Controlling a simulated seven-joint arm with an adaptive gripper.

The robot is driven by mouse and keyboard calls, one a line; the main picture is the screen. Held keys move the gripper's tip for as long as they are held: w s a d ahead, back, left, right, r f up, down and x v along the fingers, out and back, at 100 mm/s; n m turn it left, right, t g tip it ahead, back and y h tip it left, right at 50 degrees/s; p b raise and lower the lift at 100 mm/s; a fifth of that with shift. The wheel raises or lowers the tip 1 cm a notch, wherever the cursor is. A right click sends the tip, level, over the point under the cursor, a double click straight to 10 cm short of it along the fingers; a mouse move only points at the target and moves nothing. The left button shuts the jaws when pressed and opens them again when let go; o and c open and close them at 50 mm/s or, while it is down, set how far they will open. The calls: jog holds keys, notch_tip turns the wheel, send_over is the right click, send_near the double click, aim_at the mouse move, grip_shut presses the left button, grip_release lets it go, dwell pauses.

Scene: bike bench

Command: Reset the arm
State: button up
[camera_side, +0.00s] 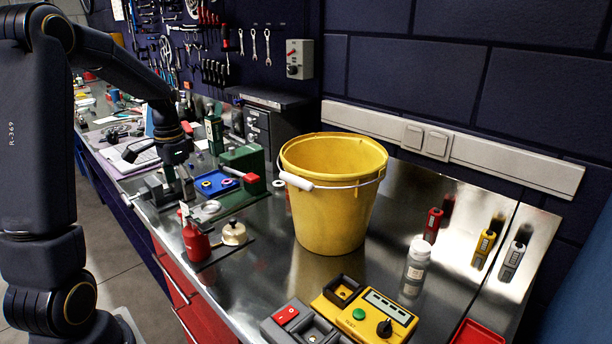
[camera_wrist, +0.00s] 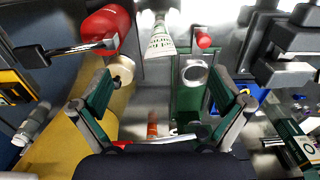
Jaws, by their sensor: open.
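My gripper (camera_side: 172,188) hangs from the arm at the left of the side view, low over the metal bench beside the small blue tray. In the wrist view my gripper (camera_wrist: 163,98) has its two green-padded fingers wide apart, with nothing held between them. Below and between the fingers lies a green block-like fixture (camera_wrist: 190,92). Its exact height below the fingertips cannot be told.
A yellow bucket (camera_side: 330,215) stands mid-bench, with a white bottle (camera_side: 415,266) to its right. A red oil can (camera_side: 196,241), a green vise-like device (camera_side: 243,160) and a blue tray (camera_side: 214,183) crowd the gripper. A yellow control box (camera_side: 365,310) sits in front.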

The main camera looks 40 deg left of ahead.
jog(key=w+d+r+m+t, duration=0.1)
jog(key=d+r, duration=0.2)
jog(key=r, duration=0.4)
jog(key=w+d+r+m, duration=0.1)
jog(key=d+r, duration=0.3)
jog(key=r, duration=0.3)
jog(key=s+d+r+m+t, duration=0.2)
jog(key=s+d, duration=0.1)
jog(key=d, duration=0.7)
jog(key=s+d+f+n+t, duration=0.2)
jog(key=s+d+f+n, duration=0.2)
jog(key=s+d+f, duration=0.3)
jog(key=shift+s+d+t, duration=0.25)
jog(key=shift+d+t, duration=0.05)
jog(key=shift+d, duration=0.35)
jog(key=c, duration=0.6)
